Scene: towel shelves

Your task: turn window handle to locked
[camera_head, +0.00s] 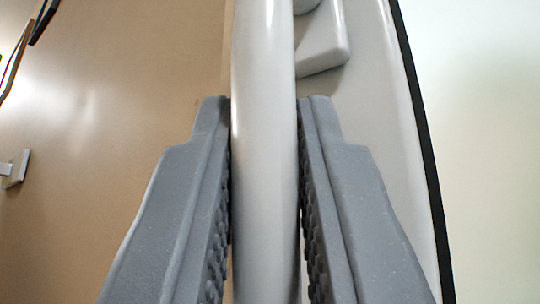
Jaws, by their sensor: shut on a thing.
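A glossy white bar, the window handle (265,70), runs from the top edge to the bottom edge in the middle of the camera_head view. My gripper (264,108) is shut on it, with one grey finger along each side of the bar. A white fitting (322,40) shows behind the handle at the upper right. The white window frame (365,110) lies behind and to the right of the handle. The handle's ends are out of view, so which position it is in cannot be told.
A dark seal (420,130) edges the window frame. A pale bright surface (485,150) lies to its right. A tan surface (110,130) fills the left. A small white bracket (16,169) and dark strips (42,20) show at the far left.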

